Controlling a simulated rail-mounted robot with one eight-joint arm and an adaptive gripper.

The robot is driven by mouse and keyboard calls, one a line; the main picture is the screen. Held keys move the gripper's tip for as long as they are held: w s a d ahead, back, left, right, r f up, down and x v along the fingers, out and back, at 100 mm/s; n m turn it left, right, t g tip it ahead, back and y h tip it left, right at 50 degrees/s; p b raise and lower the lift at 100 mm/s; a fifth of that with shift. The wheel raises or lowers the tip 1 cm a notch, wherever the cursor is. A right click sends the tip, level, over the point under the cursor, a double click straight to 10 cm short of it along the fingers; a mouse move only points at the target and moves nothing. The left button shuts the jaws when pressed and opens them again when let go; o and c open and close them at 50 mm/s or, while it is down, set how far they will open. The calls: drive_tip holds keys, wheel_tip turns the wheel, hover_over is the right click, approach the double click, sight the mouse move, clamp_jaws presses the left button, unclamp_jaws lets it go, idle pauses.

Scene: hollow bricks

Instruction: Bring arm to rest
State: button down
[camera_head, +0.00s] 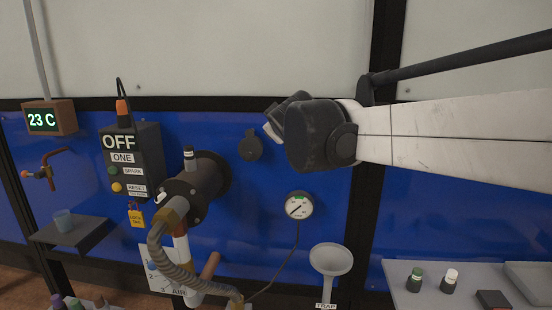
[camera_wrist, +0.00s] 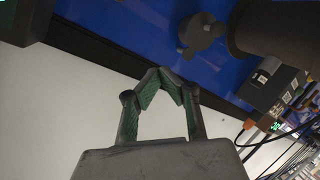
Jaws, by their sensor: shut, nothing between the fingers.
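In the wrist view my gripper (camera_wrist: 158,72) points up the picture. Its two green-padded fingers meet at the tips with nothing between them. In the head view my white arm reaches in from the right edge, high in front of the wall. Its dark wrist end is near the middle of the picture, and the fingers are hidden there. The gripper touches nothing that I can see.
A blue wall panel (camera_head: 355,195) carries a control box reading OFF (camera_head: 135,165), a dark cylinder with a hose (camera_head: 195,187), a round black fitting (camera_head: 251,147), a gauge (camera_head: 299,205) and a funnel (camera_head: 331,259). Small bottles (camera_head: 449,277) stand on a grey shelf (camera_head: 460,299) at lower right.

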drive_tip(key=s+d+f+m+g+h, duration=0.1)
drive_tip(key=s+d+f+m+g, duration=0.15)
drive_tip(key=s+d+f, duration=0.4)
drive_tip(key=s+d+f+m+g+h, duration=0.1)
drive_tip(key=s+d+f+m+h, duration=0.15)
drive_tip(key=s+d, duration=0.6)
drive_tip(key=s+d+f+m+g, duration=0.2)
drive_tip(key=s+f, duration=0.6)
drive_tip(key=s, duration=0.2)
drive_tip(key=s+d+f+m+g+y, duration=0.1)
drive_tip(key=s+d+f+m+g, duration=0.1)
drive_tip(key=s+f, duration=0.6)
drive_tip(key=s, duration=0.3)
drive_tip(key=shift+d+m, duration=0.4)
